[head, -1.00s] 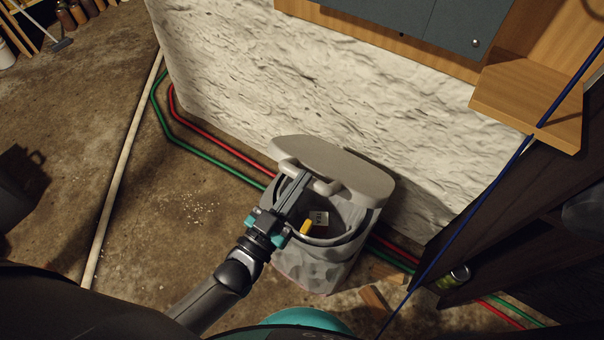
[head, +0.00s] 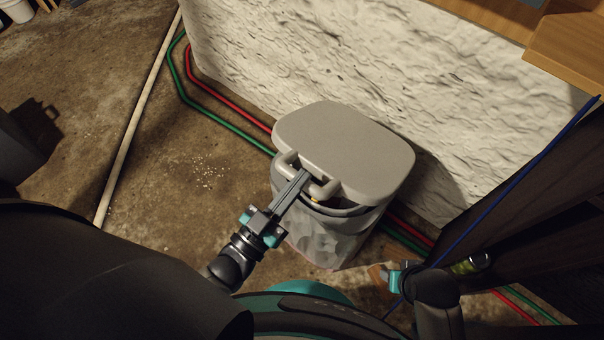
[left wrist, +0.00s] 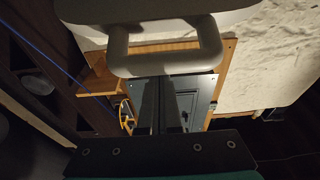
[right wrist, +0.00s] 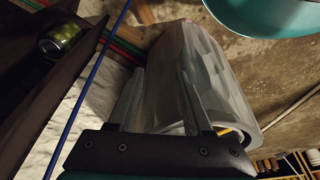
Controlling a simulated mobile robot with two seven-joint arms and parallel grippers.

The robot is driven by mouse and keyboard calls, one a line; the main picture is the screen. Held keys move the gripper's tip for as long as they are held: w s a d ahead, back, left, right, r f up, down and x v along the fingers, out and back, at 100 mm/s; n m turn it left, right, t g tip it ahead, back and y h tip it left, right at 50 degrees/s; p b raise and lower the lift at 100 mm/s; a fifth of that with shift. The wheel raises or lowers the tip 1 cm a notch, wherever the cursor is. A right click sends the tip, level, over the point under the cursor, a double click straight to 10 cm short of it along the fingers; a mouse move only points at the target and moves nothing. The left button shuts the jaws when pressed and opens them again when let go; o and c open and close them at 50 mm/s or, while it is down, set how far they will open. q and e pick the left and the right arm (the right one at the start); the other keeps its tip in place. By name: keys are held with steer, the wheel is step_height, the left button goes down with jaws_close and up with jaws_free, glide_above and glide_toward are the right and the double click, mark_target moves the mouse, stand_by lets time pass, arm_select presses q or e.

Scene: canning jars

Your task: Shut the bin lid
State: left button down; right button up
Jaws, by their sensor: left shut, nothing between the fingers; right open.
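The grey bin (head: 328,238) stands on the floor against the white rough wall. Its lid (head: 345,148) is tilted down over most of the opening, with a gap at the front where a bit of yellow shows inside. My left gripper (head: 302,178) is shut and empty, its fingertips at the lid's front handle (head: 322,190). In the left wrist view the handle (left wrist: 165,62) loops just beyond the fingers; whether they touch it I cannot tell. My right gripper (right wrist: 165,105) is open and empty near the bin's side (right wrist: 205,75).
Red (head: 230,102) and green (head: 215,122) pipes run along the wall base and behind the bin. A blue cord (head: 500,185) crosses there.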

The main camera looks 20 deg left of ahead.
step_height(320, 180, up, 11)
steer(key=w+t+b, duration=0.1)
steer(key=t+b, duration=0.1)
steer(key=b, duration=0.3)
steer(key=t+y+b, duration=0.5)
steer(key=t, duration=0.3)
glide_toward(364, 200)
steer(key=f+x, duration=0.1)
steer(key=x, duration=0.5)
steer(key=shift+s+r, duration=0.15)
steer(key=shift+r, duration=0.05)
arm_select(q)
steer(key=s+a+f, duration=0.1)
steer(key=s+f, duration=0.1)
steer(key=f, duration=0.5)
steer(key=s+a+f, duration=0.1)
steer(key=s+f, duration=0.1)
steer(key=f, duration=0.6)
steer(key=shift+s+f, duration=0.15)
steer(key=shift+s, duration=0.05)
arm_select(e)
steer(key=shift+r+t, duration=0.2)
steer(key=shift+t, duration=0.1)
